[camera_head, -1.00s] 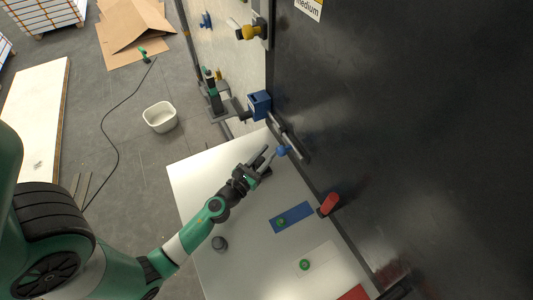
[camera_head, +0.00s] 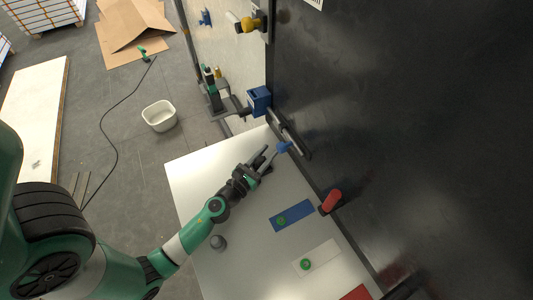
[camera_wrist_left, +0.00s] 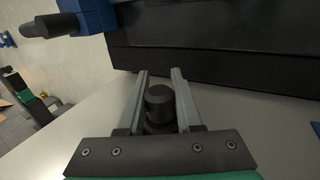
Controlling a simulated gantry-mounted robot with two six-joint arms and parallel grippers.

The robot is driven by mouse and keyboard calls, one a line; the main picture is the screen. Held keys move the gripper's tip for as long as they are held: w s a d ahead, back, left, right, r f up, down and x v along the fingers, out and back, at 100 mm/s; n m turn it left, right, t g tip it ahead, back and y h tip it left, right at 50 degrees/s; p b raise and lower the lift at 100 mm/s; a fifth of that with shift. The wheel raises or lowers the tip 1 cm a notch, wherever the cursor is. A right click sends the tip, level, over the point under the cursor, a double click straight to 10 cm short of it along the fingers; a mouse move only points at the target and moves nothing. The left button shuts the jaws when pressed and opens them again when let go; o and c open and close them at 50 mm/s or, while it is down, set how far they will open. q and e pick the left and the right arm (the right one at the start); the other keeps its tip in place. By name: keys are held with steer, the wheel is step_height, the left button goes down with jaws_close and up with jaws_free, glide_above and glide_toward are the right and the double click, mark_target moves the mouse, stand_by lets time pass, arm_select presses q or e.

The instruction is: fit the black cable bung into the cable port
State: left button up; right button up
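My left gripper (camera_head: 264,161) is over the far end of the white table, pointing toward the dark wall. Its two pale fingers are spread apart, and they also show in the left wrist view (camera_wrist_left: 158,75). A black stepped cylinder (camera_wrist_left: 158,100), which looks like the cable bung, appears between the fingers in that view. Narrow gaps seem to separate it from them, and its lower part is partly hidden by the gripper body. I cannot make it out in the head view. I cannot clearly identify the cable port. My right gripper is not in view.
A dark grey round piece (camera_head: 218,242) sits on the white table (camera_head: 195,180) beside my left arm. A blue handle (camera_head: 283,148) and a red handle (camera_head: 331,201) are near the wall. A blue mat (camera_head: 293,216) lies on the table. A blue block (camera_head: 259,101) is beyond the gripper.

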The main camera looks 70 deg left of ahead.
arm_select(q)
steer(key=o, duration=0.5)
steer(key=shift+c, duration=0.2)
steer(key=b+v, duration=0.2)
steer(key=v, duration=0.3)
steer(key=b+v, duration=0.2)
steer(key=v, duration=0.4)
steer(key=shift+s+d+f, duration=0.1)
steer(key=shift+f, duration=0.15)
steer(key=shift+s+d+r, duration=0.1)
steer(key=shift+s+r, duration=0.1)
